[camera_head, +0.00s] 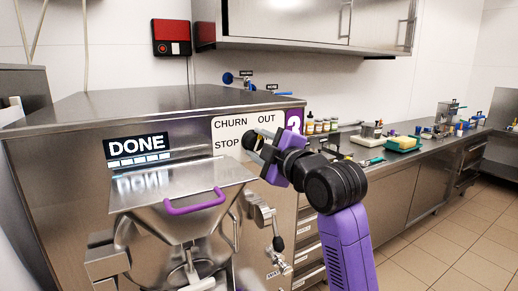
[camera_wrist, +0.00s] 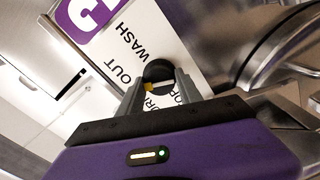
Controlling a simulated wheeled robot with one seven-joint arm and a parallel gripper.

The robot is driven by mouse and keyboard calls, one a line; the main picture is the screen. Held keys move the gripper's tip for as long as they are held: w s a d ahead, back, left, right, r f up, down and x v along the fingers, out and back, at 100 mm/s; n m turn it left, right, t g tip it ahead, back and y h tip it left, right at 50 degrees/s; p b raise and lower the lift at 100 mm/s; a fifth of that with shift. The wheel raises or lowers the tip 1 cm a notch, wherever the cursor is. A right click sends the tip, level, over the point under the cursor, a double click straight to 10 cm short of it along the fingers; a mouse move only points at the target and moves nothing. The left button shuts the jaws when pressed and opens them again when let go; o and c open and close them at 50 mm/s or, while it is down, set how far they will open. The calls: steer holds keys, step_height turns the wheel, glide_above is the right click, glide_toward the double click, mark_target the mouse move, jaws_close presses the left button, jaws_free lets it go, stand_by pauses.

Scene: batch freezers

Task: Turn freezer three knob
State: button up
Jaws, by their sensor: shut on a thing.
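Freezer three (camera_head: 190,100) is a steel machine with a "DONE" display (camera_head: 138,147) and a purple "3" sign (camera_head: 294,120). Its white label plate reads CHURN, OUT and STOP in the head view; WASH also shows on the plate (camera_wrist: 128,30) in the wrist view. The black round knob (camera_wrist: 158,73) sits on this plate, with a pale and yellow mark on it. My gripper (camera_wrist: 160,88) is shut on the knob, one grey finger on each side. In the head view, my gripper (camera_head: 262,150) reaches the plate from the right and hides most of the knob.
A hopper with a purple handle (camera_head: 195,203) juts from the freezer's front, left of my gripper. Levers (camera_head: 268,222) hang below my gripper. A steel counter (camera_head: 400,160) with jars and trays runs to the right. The tiled floor (camera_head: 460,250) there is clear.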

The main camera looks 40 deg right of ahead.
steer(key=n+b, duration=0.2)
steer(key=n, duration=0.3)
steer(key=shift+n, duration=0.3)
steer(key=n+b, duration=0.3)
steer(key=n, duration=0.3)
steer(key=shift+b, duration=0.4)
steer(key=n+b, duration=0.3)
steer(key=n, duration=0.2)
steer(key=shift+n, duration=0.4)
steer(key=n+b, duration=0.3)
steer(key=n, duration=0.2)
steer(key=shift+r, duration=0.1)
steer(key=shift+n, duration=0.3)
steer(key=o, duration=1.4)
steer(key=shift+w, duration=0.1)
